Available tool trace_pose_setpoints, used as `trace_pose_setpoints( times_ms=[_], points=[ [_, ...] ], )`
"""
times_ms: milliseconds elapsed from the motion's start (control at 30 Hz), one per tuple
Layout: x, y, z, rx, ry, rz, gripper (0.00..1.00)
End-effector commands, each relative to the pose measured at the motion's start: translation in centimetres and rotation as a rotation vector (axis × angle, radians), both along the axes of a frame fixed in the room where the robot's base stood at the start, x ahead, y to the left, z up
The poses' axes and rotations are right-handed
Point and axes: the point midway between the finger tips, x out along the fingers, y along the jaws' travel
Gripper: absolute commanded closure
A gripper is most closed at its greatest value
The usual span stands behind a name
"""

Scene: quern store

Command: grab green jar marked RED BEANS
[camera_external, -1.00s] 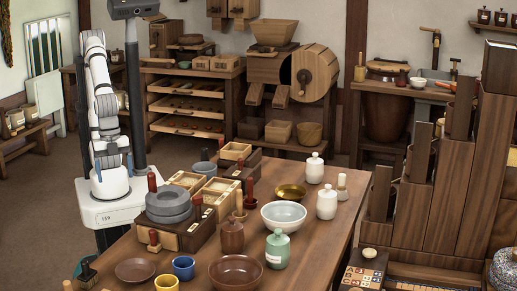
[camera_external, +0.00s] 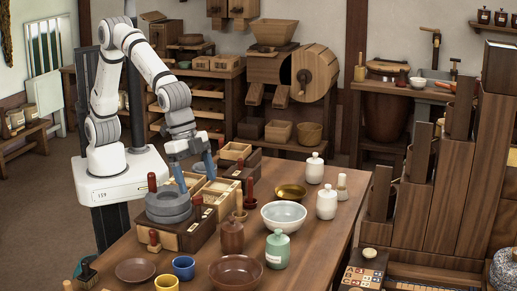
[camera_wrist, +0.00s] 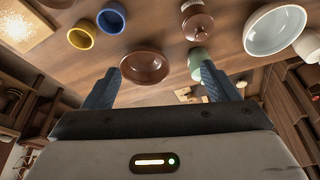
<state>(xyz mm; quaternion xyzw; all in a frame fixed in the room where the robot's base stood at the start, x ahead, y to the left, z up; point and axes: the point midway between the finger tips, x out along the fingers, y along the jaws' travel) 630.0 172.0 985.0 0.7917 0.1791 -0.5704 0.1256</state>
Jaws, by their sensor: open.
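The green lidded jar (camera_external: 277,252) stands upright near the front of the table. A pale label shows on it, too small to read. In the wrist view the green jar (camera_wrist: 198,57) lies beyond the tip of my right-hand finger, partly covered by it. My gripper (camera_external: 195,171) hangs above the wooden boxes at the table's back left, well apart from the jar. Its two blue fingers are spread with nothing between them; my gripper also shows in the wrist view (camera_wrist: 160,70).
A brown lidded jar (camera_external: 232,238), a dark red-brown bowl (camera_external: 236,272) and a pale bowl (camera_external: 284,216) stand close around the green jar. Grey stones (camera_external: 168,205) sit on a box at the left. White jars (camera_external: 327,203) stand farther back. The table's right edge is fairly clear.

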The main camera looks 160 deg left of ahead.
Motion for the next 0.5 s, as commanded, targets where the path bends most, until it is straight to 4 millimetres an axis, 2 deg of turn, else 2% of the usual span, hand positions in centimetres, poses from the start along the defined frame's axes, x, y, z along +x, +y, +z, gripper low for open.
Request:
trace_pose_setpoints(
  times_ms=[33, 100, 200, 333, 500],
  points=[
    [1.8, 2.0, -0.1, 0.002, -0.002, 0.031, 0.19],
    [4.0, 4.7, -0.9, 0.007, -0.013, 0.07, 0.19],
    [6.6, 8.5, -2.4, 0.016, -0.028, 0.125, 0.19],
    [8.8, 12.5, -4.4, 0.023, -0.044, 0.182, 0.19],
    [10.1, 15.4, -6.2, 0.031, -0.059, 0.222, 0.19]
  ],
)
